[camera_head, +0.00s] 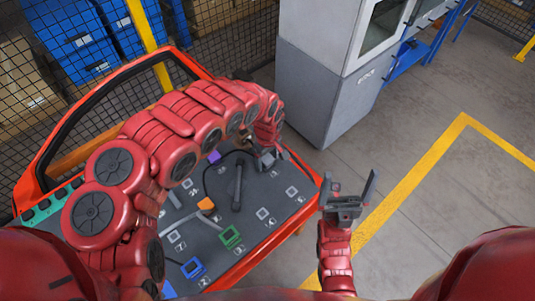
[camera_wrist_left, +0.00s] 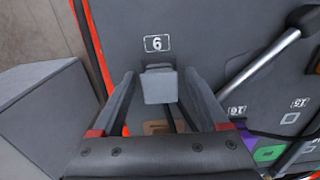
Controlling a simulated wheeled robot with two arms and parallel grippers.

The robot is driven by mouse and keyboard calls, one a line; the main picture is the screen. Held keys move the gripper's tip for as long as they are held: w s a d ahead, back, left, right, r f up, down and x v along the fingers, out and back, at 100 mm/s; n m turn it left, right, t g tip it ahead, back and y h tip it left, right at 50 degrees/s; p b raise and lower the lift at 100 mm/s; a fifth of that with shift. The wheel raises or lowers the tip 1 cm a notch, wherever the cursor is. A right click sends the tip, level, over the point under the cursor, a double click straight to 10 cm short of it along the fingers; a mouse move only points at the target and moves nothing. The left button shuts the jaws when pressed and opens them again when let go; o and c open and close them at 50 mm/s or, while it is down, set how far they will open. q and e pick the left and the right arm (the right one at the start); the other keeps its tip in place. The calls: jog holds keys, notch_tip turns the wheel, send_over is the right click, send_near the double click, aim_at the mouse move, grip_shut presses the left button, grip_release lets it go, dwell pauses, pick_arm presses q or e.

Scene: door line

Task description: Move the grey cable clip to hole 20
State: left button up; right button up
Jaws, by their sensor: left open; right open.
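A small grey block, apparently the grey cable clip (camera_wrist_left: 158,88), sits on the dark grey door panel (camera_wrist_left: 215,35) just below a label that reads 6 or 9. My left gripper (camera_head: 268,160) is open at the panel's far right part. In the left wrist view its two fingers (camera_wrist_left: 160,78) stand on either side of the clip, with gaps showing. My right gripper (camera_head: 350,187) is open and empty, off the panel's right edge. I cannot make out a label 20 in either view.
A purple clip (camera_head: 214,156), an orange clip (camera_head: 206,204), a green clip (camera_head: 230,236) and a blue clip (camera_head: 193,267) are on the panel. A dark handle (camera_head: 237,187) and a black cable lie among them. A grey cabinet (camera_head: 318,85) stands behind. Floor at right is clear.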

pick_arm(q)
jog(key=shift+f, duration=0.3)
grip_shut()
dwell(0.6)
dwell(1.4)
jog(key=shift+r+p, duration=0.3)
jog(key=shift+r, duration=0.15)
jog(key=shift+c, duration=2.4)
grip_release()
grip_shut()
